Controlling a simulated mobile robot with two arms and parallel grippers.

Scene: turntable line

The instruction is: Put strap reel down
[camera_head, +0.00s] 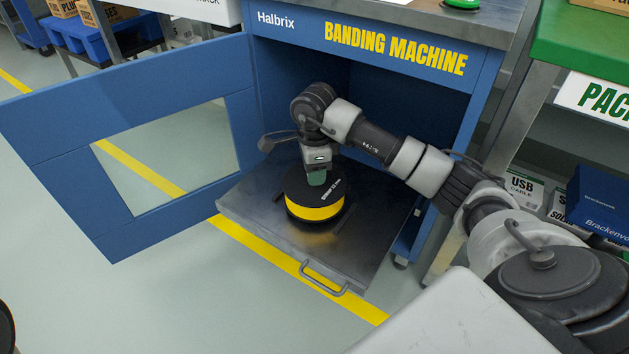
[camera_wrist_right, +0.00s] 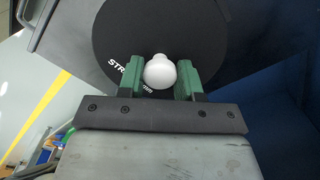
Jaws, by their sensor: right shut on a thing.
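The strap reel (camera_head: 317,203) is a flat round drum with a black lettered top and a yellow side. It is level on, or just above, the grey pull-out tray (camera_head: 365,235) of the blue banding machine (camera_head: 395,47); I cannot tell whether it touches. My right gripper (camera_head: 318,177) points down over the reel's middle. In the right wrist view, its green fingers (camera_wrist_right: 161,78) are shut on the white knob (camera_wrist_right: 160,72) of the reel, whose black top (camera_wrist_right: 160,28) fills the upper middle. My left gripper is not in view.
The machine's blue door (camera_head: 60,180) with a window stands wide open to the left. The tray has a handle (camera_head: 323,278) at its front edge. A green-topped packing bench (camera_head: 585,45) with boxes below stands at the right.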

